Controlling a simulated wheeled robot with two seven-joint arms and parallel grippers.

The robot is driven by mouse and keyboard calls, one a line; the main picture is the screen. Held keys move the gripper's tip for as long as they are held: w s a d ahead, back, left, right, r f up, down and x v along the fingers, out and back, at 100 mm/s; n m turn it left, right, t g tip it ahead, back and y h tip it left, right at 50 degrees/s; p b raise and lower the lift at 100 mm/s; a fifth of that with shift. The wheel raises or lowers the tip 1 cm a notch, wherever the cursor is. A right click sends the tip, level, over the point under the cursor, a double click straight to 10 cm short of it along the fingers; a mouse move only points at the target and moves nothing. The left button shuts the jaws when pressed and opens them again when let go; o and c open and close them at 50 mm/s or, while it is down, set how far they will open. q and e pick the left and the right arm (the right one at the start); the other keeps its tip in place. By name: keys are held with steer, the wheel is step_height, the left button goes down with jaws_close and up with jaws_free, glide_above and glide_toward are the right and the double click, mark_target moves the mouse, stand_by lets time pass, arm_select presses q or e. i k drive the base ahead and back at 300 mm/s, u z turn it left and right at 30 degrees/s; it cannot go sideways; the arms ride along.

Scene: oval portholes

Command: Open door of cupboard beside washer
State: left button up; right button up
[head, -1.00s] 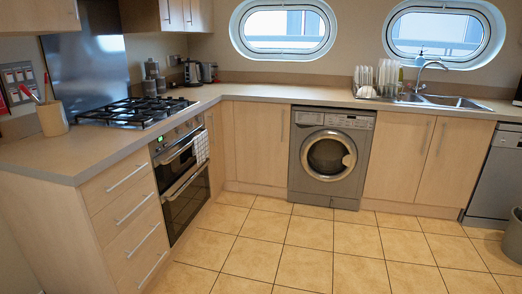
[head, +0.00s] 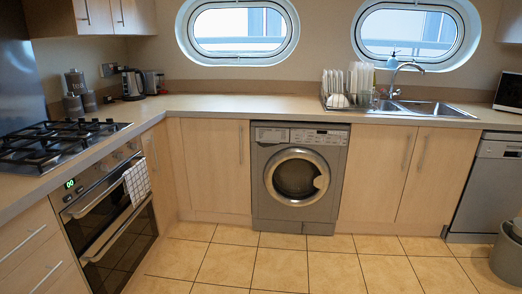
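A grey washer (head: 296,182) stands under the counter at the far wall, in the middle of the head view. Left of it is a light wood cupboard door (head: 214,165), shut, with a vertical handle (head: 241,146) near its right edge. Right of the washer are two more shut cupboard doors, one next to the washer (head: 374,172) and one farther right (head: 437,176). Their vertical handles sit close together where the two doors meet. Neither of my grippers shows in the view.
An oven (head: 105,222) with a towel (head: 137,184) on its handle and a gas hob (head: 60,140) stand on the left. A dishwasher (head: 487,190) and a grey bin (head: 507,255) are at the right. The tiled floor (head: 250,265) before the washer is clear.

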mark_target(217, 151)
steer(key=u, duration=0.4)
steer(key=i, duration=2.7)
steer(key=u, duration=0.45)
steer(key=i, duration=0.5)
steer(key=u, duration=0.05)
